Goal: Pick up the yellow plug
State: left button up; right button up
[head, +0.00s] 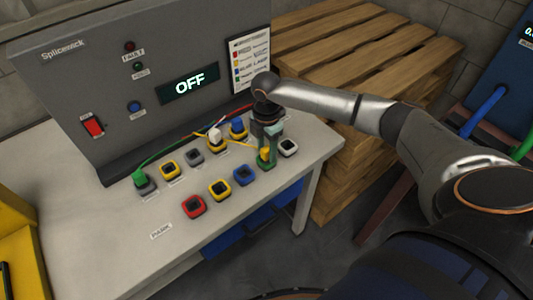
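The yellow plug (265,153) is in the head view, at the near row of sockets on the table, with a thin yellow cable (240,144) running left from it. My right gripper (268,150) points down over it, with its fingers at the plug. The fingers partly hide the plug, and I cannot tell whether they are closed on it. The plug is at or just above a greenish socket (266,163); whether it is seated is unclear. My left gripper is out of view.
A green plug (139,178), a white plug (215,136) and a blue plug (237,125) stand in the far row. Red (193,207) and other sockets lie in front. The grey panel (80,75) reads OFF. Wooden pallets (345,45) stand behind; the table's front is clear.

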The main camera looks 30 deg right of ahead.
grip_shut()
dwell(0.5)
